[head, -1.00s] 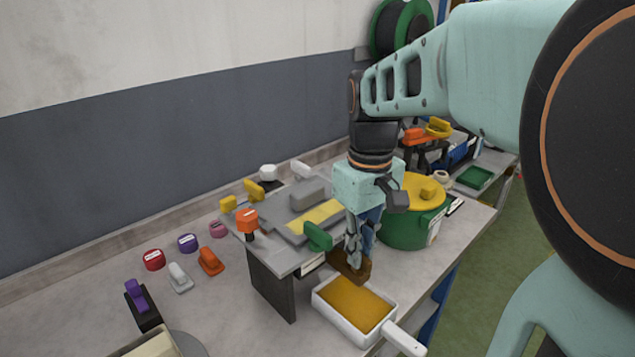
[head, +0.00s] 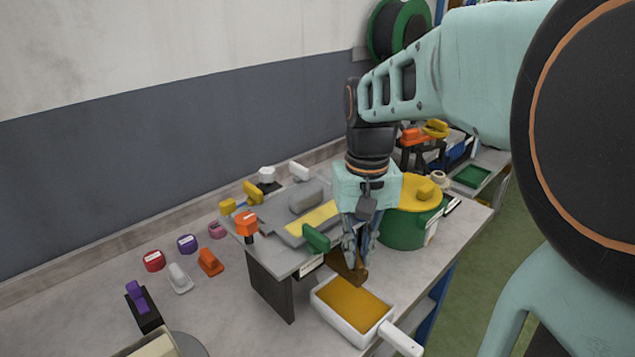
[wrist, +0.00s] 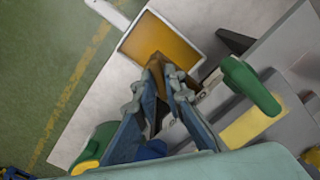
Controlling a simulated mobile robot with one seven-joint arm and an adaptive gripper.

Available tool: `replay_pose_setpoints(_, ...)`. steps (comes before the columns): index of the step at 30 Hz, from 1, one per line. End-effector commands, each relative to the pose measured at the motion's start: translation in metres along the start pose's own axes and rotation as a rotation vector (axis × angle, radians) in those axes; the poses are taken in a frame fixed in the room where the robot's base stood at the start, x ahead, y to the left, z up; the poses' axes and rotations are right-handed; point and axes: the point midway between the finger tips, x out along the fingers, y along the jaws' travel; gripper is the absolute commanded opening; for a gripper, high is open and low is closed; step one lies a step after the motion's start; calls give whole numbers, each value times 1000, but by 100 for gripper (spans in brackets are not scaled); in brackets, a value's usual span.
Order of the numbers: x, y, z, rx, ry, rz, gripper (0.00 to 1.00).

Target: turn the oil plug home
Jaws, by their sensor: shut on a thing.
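The oil plug looks to be the brown piece (head: 346,267) at the front edge of the grey unit (head: 268,262), just above a white pan (head: 337,327) of amber oil. My gripper (head: 356,260) points down at it, with its fingers shut on it. In the wrist view the fingertips (wrist: 164,68) close around the brown plug (wrist: 157,77), with the pan (wrist: 197,62) beyond. The fingers hide part of the plug, and I cannot tell how deep it sits.
A green handle (head: 316,238) stands close left of my gripper, and an orange knob (head: 246,222) farther left. A green pot with a yellow lid (head: 408,192) is close on the right. The pan's white handle (head: 402,340) juts over the bench edge. Several loose caps lie left.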

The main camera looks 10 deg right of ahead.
Motion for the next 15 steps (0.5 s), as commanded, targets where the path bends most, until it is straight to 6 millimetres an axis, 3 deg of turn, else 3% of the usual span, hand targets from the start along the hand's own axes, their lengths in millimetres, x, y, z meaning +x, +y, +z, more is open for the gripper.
replay_pose_setpoints(15, -1, 0, 0, 489, 0, 0, 0)
